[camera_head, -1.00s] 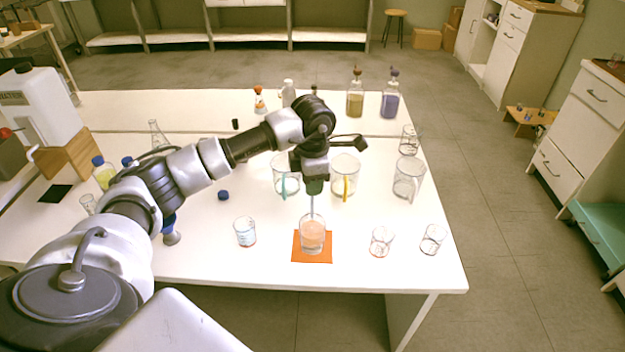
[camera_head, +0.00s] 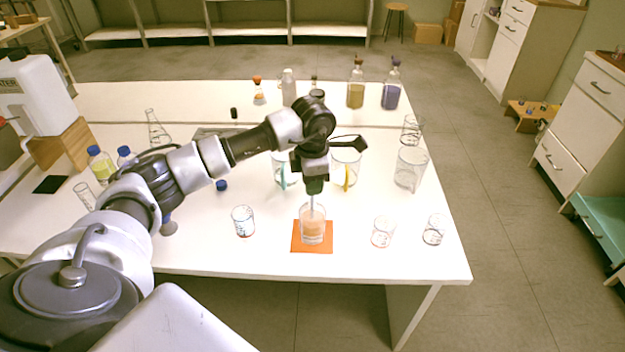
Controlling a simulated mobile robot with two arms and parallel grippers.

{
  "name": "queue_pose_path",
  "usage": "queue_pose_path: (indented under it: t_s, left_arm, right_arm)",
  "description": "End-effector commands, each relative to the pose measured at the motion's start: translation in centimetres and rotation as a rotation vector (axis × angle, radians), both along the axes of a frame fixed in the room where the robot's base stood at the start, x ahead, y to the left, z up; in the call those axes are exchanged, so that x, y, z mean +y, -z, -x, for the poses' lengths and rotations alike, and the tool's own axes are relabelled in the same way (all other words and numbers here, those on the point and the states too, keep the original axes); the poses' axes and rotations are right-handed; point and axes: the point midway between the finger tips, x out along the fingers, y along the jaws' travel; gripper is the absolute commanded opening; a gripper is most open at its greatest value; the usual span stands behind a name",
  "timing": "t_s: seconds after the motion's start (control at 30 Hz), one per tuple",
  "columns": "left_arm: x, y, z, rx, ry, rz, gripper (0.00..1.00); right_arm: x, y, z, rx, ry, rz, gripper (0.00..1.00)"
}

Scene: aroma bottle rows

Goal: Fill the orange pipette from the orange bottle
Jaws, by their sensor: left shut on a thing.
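My left gripper (camera_head: 314,188) is above the glass beaker (camera_head: 312,226) on the orange mat (camera_head: 325,248). It is shut on a thin, pale upright rod (camera_head: 312,204), which points down into this beaker. I cannot tell whether the rod is a pipette; its upper end is hidden by the gripper. The beaker holds pale orange contents. A small bottle with an orange top (camera_head: 258,90) stands at the back of the table, well away from the gripper. My right gripper is not in view.
A yellow bottle (camera_head: 355,94) and a purple bottle (camera_head: 390,97) stand at the back right. Large beakers (camera_head: 411,170) stand behind and right of the gripper. Small beakers (camera_head: 243,221) flank the mat. The table's front edge is close to the mat.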

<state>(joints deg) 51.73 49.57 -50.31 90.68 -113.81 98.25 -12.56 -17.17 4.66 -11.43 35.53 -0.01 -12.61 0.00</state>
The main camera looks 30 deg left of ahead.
Motion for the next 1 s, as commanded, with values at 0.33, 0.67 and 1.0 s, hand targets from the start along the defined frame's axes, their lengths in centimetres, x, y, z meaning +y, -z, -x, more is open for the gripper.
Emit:
queue_pose_path:
  t_s: [0.33, 0.67, 1.0]
  left_arm:
    - [0.0, 1.6, 0.0, 0.000, 0.000, 0.000, 0.03]
    - [0.0, 2.9, 0.0, 0.000, 0.000, 0.000, 0.03]
    - [0.0, 3.5, 0.0, 0.000, 0.000, 0.000, 0.03]
  right_arm:
    - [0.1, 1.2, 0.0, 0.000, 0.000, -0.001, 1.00]
    - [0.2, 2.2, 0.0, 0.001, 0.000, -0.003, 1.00]
    - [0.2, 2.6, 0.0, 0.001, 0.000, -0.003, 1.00]
